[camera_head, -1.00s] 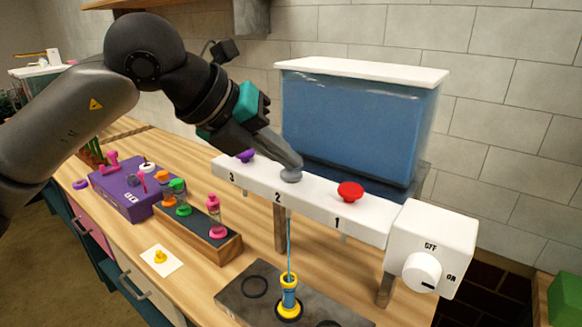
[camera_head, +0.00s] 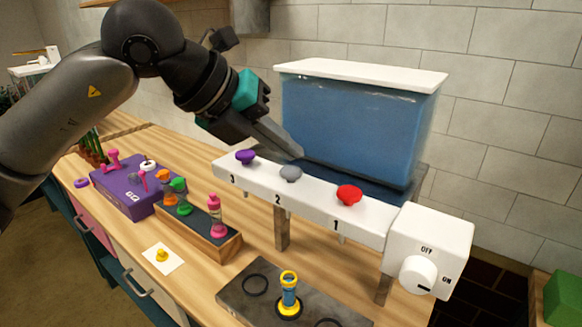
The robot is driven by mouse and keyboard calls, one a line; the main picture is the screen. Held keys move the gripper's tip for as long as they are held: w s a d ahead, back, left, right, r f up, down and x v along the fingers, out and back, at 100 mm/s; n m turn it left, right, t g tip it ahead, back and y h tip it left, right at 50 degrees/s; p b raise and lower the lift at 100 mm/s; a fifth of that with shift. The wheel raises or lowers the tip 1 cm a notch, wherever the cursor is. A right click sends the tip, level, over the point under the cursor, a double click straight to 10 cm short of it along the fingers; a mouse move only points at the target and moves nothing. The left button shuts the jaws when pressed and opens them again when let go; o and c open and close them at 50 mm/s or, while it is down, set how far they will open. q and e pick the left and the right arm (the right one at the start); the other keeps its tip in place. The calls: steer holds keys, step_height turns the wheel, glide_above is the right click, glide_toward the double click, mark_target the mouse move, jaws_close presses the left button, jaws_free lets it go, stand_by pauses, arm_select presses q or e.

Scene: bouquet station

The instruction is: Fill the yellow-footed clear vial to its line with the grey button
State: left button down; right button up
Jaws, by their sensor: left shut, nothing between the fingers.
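The grey button (camera_head: 291,173) sits on the white dispenser bar (camera_head: 318,197) between the purple button (camera_head: 246,156) and the red button (camera_head: 349,194). No stream falls from the spout. My left gripper (camera_head: 297,154) is shut and empty, just above and behind the grey button, apart from it. My right gripper is not in view.
A blue water tank (camera_head: 350,125) stands behind the bar. A white box with an OFF/ON knob (camera_head: 419,274) is at the right. A wooden rack (camera_head: 200,235) with coloured vials and a purple box (camera_head: 130,195) stand left. A yellow stopper (camera_head: 161,255) lies on a white card.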

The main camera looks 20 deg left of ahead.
mark_target(284, 173)
arm_select(q)
steer(key=shift+r+p, duration=1.8)
steer(key=shift+r, duration=0.75)
steer(key=shift+f, duration=0.1)
